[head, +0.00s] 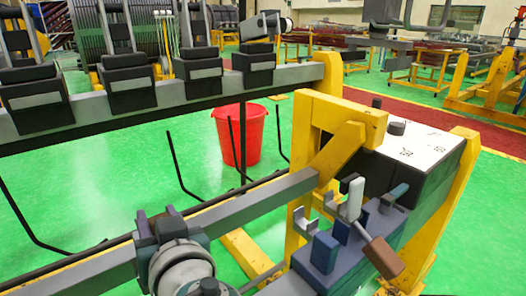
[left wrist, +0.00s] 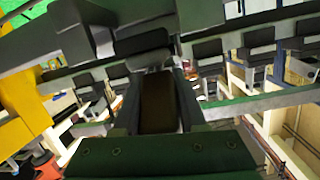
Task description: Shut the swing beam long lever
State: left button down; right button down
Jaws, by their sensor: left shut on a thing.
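My left gripper (head: 160,222) is at the lower left of the head view, at the grey swing beam (head: 258,205). In the left wrist view, the gripper (left wrist: 160,115) is shut on a dark brown lever grip (left wrist: 158,103), with a green-black finger on each side. In the head view the gripper and wrist hide this grip, so I cannot tell the lever's angle there. A separate brown-ended lever (head: 383,257) with a light metal arm stands by the yellow hinge post at the lower right. My right gripper is not in view.
An upper rail (head: 200,110) carries several black clamps along the upper left. A yellow post and bracket (head: 340,125) and a white-topped box (head: 412,142) stand at the right. A red bucket (head: 238,135) stands on open green floor behind the beam, near thin black rods.

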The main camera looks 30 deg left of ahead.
pick_arm(q)
jog(key=shift+c, duration=2.4)
grip_release()
jog(key=v, duration=1)
jog(key=shift+b, duration=0.45)
jog(key=shift+a, duration=0.1)
